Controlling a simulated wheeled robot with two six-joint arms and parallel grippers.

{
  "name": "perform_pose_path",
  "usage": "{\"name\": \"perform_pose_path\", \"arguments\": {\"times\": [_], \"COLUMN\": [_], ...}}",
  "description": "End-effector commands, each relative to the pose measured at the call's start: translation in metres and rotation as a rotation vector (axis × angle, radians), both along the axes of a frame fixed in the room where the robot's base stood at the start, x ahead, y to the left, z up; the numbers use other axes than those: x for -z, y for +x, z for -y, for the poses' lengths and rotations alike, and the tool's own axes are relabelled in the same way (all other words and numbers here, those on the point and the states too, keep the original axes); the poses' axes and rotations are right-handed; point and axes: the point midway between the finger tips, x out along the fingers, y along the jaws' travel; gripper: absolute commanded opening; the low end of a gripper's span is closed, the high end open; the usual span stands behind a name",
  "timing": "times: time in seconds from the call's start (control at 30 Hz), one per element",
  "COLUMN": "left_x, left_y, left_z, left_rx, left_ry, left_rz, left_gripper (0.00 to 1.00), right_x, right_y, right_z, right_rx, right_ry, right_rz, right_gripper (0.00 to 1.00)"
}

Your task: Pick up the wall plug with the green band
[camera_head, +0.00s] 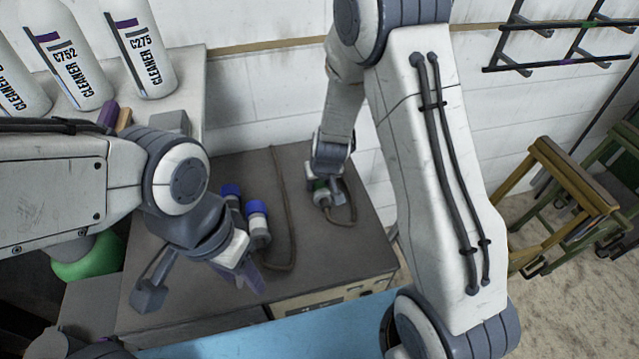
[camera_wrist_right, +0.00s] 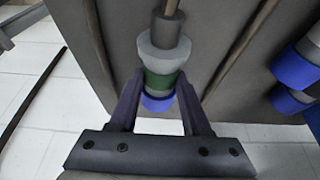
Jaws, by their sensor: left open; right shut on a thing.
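The wall plug with the green band (camera_wrist_right: 158,80) sits between the fingers of my right gripper (camera_wrist_right: 157,100) in the right wrist view, with its blue end toward the palm and its cable running away. In the head view the plug (camera_head: 321,196) shows at the right side of the dark cabinet top, partly hidden by my right gripper (camera_head: 325,187), which is shut on it. I cannot tell whether the plug touches the top. My left gripper (camera_head: 200,280) is open and empty over the left front of the top.
Two plugs with blue ends, one (camera_head: 257,225) near the middle and one (camera_head: 231,192) behind it, lie on the dark cabinet top (camera_head: 330,245). A cable (camera_head: 292,220) runs beside them. Cleaner bottles (camera_head: 140,50) stand on a shelf at the back left.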

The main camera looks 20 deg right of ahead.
Motion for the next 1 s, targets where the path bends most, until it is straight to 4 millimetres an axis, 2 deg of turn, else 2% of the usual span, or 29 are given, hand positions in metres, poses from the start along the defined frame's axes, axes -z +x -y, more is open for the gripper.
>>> {"name": "perform_pose_path", "arguments": {"times": [0.03, 0.27, 0.3, 0.33, 0.7, 1.0], "left_x": [-0.008, -0.031, -0.019, -0.015, 0.012, 0.021], "left_y": [0.000, 0.000, 0.000, 0.000, 0.000, 0.000], "left_z": [0.000, 0.000, 0.000, 0.000, 0.000, 0.000], "left_rx": [0.000, 0.000, 0.000, 0.000, 0.000, 0.000], "left_ry": [0.000, -0.001, -0.001, -0.001, 0.000, 0.000], "left_rz": [0.000, 0.001, 0.001, 0.001, 0.000, 0.000], "left_gripper": [0.50, 0.50, 0.50, 0.50, 0.50, 0.50], "right_x": [-0.010, -0.041, -0.038, -0.040, -0.083, -0.100], "right_y": [0.001, 0.000, -0.006, -0.010, -0.059, -0.077], "right_z": [0.000, 0.002, 0.009, 0.013, 0.066, 0.084], "right_rx": [0.002, 0.002, 0.005, 0.004, 0.006, 0.002], "right_ry": [0.001, 0.000, 0.001, 0.001, -0.001, -0.001], "right_rz": [0.002, 0.003, 0.005, 0.005, 0.007, 0.003], "right_gripper": [0.00, 0.00, 0.00, 0.00, 0.00, 0.00]}}
